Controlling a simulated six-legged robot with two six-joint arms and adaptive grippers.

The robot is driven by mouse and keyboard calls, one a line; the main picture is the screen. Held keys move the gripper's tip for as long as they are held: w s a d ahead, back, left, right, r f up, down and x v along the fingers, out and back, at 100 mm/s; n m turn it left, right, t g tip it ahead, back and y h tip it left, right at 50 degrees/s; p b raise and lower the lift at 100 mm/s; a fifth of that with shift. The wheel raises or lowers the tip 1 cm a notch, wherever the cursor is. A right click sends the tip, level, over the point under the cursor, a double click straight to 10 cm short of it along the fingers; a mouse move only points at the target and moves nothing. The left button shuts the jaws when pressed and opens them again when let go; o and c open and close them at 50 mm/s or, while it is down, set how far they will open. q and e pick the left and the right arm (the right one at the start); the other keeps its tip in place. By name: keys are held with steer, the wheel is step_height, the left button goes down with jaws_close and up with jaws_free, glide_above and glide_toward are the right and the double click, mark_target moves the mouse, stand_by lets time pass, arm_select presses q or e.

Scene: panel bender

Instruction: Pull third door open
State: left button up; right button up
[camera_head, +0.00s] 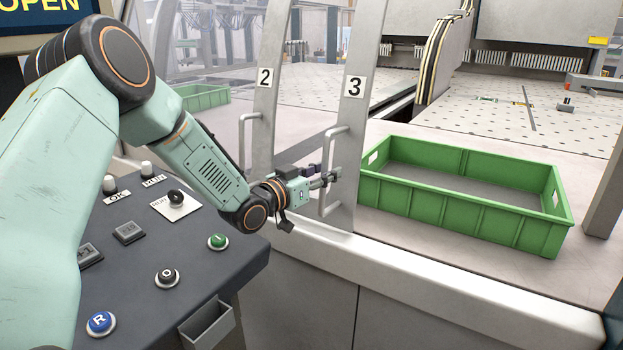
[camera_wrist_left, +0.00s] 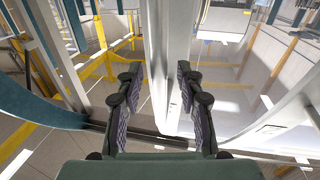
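The third door (camera_head: 371,45) has a narrow light-grey frame marked "3" and stands beside the door marked "2" (camera_head: 265,95). A pale vertical bar handle (camera_head: 327,150) is fixed to the third door's frame. My left gripper (camera_head: 331,179) is at the handle's lower half, and its fingers partly hide the handle. In the left wrist view, my left gripper (camera_wrist_left: 156,92) has its fingers spread apart. A pale upright (camera_wrist_left: 168,65) shows between them; the right finger overlaps its edge, and I cannot tell if they touch. My right gripper is not in view.
A green crate (camera_head: 463,221) stands on the machine table right of the third door. A control panel (camera_head: 140,262) with several buttons lies below my left arm. Door two has its own handle (camera_head: 243,140). A perforated bed (camera_head: 490,118) lies behind the crate.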

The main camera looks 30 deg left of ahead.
arm_select(q)
steer(key=v, duration=1.1)
steer(key=shift+s, duration=0.4)
steer(key=shift+w, duration=0.1)
stand_by(0.3)
stand_by(0.3)
